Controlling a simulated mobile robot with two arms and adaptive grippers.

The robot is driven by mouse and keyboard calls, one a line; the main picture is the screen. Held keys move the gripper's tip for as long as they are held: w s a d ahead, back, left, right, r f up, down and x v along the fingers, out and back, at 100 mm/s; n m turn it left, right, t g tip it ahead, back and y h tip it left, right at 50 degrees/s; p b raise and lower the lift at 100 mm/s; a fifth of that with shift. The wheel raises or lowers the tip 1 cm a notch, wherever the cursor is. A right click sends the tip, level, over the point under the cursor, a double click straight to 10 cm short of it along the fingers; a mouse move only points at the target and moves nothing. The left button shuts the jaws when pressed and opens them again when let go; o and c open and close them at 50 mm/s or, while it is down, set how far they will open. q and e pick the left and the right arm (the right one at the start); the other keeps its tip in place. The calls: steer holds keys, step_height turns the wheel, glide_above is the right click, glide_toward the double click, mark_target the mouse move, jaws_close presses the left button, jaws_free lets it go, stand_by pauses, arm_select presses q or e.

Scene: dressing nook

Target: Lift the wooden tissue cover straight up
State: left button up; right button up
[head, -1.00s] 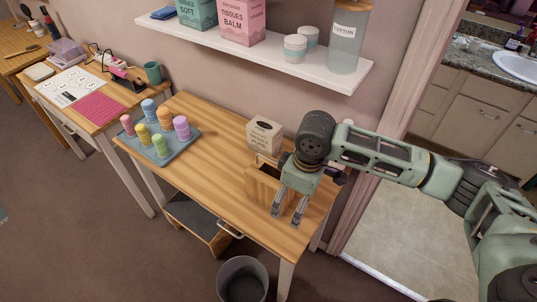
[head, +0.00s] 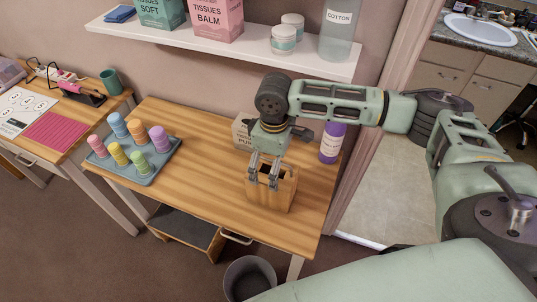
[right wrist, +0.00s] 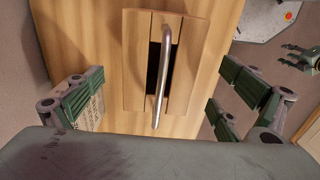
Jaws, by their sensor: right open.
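The wooden tissue cover (head: 284,194) stands upright near the front right of the wooden table. In the right wrist view the cover (right wrist: 135,62) has a dark slot in its top and a curved metal handle (right wrist: 164,75) across it. My right gripper (head: 263,184) is open above and partly in front of the cover, hiding some of its top. In the right wrist view its fingers (right wrist: 157,98) are spread wide on both sides of the handle, not touching it. A small green gripper, apparently my left (right wrist: 300,58), shows at the right edge there; its opening is unclear.
A cardboard tissue box (head: 240,133) stands behind my gripper, partly hidden. A purple bottle (head: 330,143) stands at the back right. A grey tray (head: 160,170) of coloured rolls is at the left. A white shelf (head: 225,47) hangs above; a bin (head: 250,277) stands below.

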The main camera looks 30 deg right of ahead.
step_height(320, 180, down, 5)
steer(key=shift+f+p, duration=0.2)
steer(key=shift+p, duration=0.1)
steer(key=c, duration=1.5)
steer(key=shift+o, duration=0.2)
step_height(320, 180, up, 11)
steer(key=p, duration=1.2)
steer(key=shift+r+p, duration=0.15)
steer(key=shift+p, duration=0.25)
arm_select(q)
step_height(320, 180, up, 15)
steer(key=p, duration=0.1)
steer(key=shift+d+p, duration=0.25)
steer(key=shift+p, duration=0.05)
arm_select(e)
steer(key=shift+r, duration=1.3)
